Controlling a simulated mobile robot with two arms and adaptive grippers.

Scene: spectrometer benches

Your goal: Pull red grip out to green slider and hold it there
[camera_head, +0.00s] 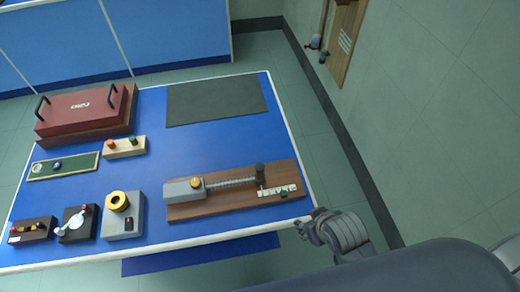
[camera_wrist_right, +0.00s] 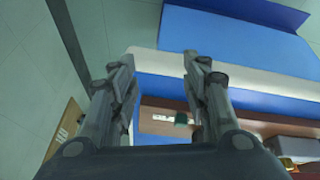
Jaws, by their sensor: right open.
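A spring device on a brown wooden board (camera_head: 225,205) lies at the table's front right. It has a grey block (camera_head: 182,190) with a yellow knob, a coil spring (camera_head: 232,183) and a dark upright grip (camera_head: 260,173) at the spring's right end. No clear red shows on this grip. A white scale strip (camera_head: 272,190) with a small green slider (camera_head: 284,194) lies just right of the grip; the slider also shows in the wrist view (camera_wrist_right: 181,118). My right gripper (camera_head: 308,226) is open and empty beyond the table's right front corner, apart from the device. My left gripper is out of view.
A red case (camera_head: 83,108) with black handles stands at the back left. A dark mat (camera_head: 215,101) lies at the back right. Several small devices, including a grey box with a yellow ring (camera_head: 122,218), stand at the front left. The blue table centre is clear.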

